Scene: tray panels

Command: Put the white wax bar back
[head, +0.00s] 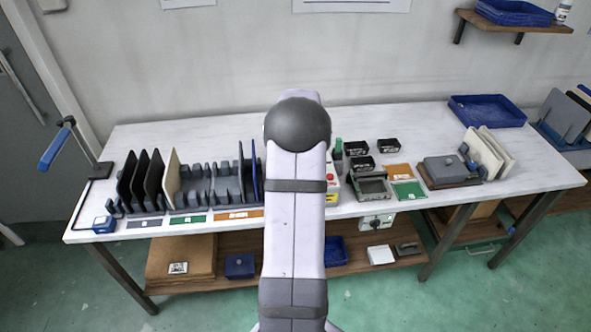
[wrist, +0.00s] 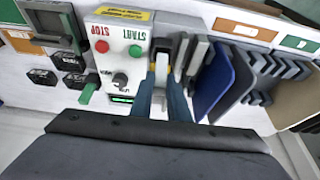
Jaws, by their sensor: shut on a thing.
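In the wrist view my gripper (wrist: 160,92) points down beside the control box, its two blue-grey fingers shut on a narrow white bar (wrist: 160,72), which looks like the white wax bar. The bar stands roughly upright between the fingers. Just right of it are grey upright pieces (wrist: 197,58) with a dark and yellow part near them; I cannot tell whether the bar touches them or sits in a slot. In the head view my own arm hides the gripper and the bar.
The control box (wrist: 119,55) with red and green buttons stands close left. A blue panel (wrist: 209,78) and the grey slotted rack (head: 197,187) stand close right. Small black bins (head: 388,146) and a blue tray (head: 487,110) lie farther right on the white table (head: 430,125).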

